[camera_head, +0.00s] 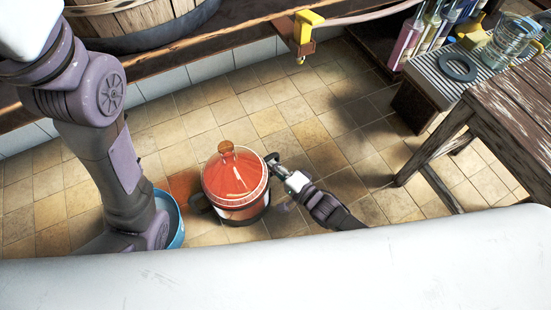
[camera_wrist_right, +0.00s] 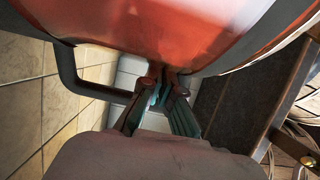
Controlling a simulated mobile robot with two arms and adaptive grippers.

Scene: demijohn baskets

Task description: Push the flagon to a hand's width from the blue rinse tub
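The flagon (camera_head: 234,180) is orange-red, with a domed top and a pale band below. It stands upright on the tiled floor in the head view. Its red body (camera_wrist_right: 160,25) fills the top of the right wrist view, with a dark handle (camera_wrist_right: 72,75) at the left. The blue rinse tub (camera_head: 176,222) stands left of the flagon, mostly hidden behind my left arm. A narrow gap separates them. My right gripper (camera_head: 290,176) is at the flagon's right side, by its handle. Its fingertips (camera_wrist_right: 163,80) are together, close against the flagon; contact is unclear. My left gripper is out of sight.
A wooden table (camera_head: 500,105) stands at the right, beside a grey ridged stand (camera_head: 450,80) with bottles and a glass jar. A wooden barrel (camera_head: 130,20) is at the upper left. A yellow tap (camera_head: 305,25) hangs at the back. Floor behind the flagon is clear.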

